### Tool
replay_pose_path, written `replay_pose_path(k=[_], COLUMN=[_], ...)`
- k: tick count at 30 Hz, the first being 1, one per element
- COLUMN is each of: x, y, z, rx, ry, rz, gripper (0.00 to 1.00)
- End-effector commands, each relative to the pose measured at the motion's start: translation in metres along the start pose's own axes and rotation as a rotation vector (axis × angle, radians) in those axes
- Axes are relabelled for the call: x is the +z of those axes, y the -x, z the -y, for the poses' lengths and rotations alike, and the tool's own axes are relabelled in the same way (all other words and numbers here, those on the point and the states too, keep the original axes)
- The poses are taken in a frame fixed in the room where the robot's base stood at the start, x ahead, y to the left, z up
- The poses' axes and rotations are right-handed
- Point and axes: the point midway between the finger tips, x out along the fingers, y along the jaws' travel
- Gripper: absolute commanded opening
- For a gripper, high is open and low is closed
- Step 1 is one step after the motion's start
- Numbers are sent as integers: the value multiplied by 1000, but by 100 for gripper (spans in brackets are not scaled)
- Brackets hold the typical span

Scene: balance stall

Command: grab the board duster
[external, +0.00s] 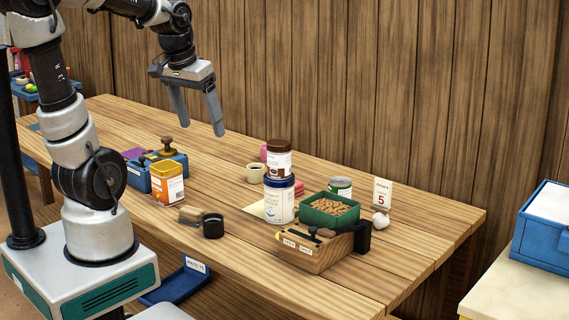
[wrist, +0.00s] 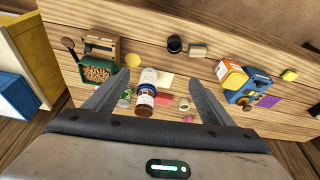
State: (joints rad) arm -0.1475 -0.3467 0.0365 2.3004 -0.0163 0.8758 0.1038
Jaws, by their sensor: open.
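The board duster appears to be the small block (external: 191,214) with a tan wooden part and a darker part, lying near the table's front edge beside a black cup (external: 213,226). In the wrist view the block (wrist: 198,50) lies to the right of the black cup (wrist: 174,44), beyond my fingertips. My gripper (external: 199,124) is open and empty, high above the table toward the back wall. In the wrist view my gripper (wrist: 160,76) shows its two fingers spread apart with nothing between them.
An orange tin (external: 167,184) and a blue box (external: 143,177) stand left of the block. A white canister (external: 279,201) carries a brown-lidded jar (external: 279,159). The wooden table (external: 225,265) has bare front boards.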

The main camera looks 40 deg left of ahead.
Motion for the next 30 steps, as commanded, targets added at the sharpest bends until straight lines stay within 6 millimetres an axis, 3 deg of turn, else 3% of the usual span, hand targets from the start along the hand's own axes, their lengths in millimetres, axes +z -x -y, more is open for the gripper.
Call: replay_pose_path(k=[6, 12, 18, 23, 30], x=[-36, -38, -33, -25, -8], y=[-72, -132, -158, -183, -234], z=[71, 124, 142, 142, 142], rx=[-18, -21, -19, -19, -18], ry=[89, 138, 153, 154, 155], rz=[172, 276, 314, 317, 318], gripper=[77, 77, 77, 77, 77])
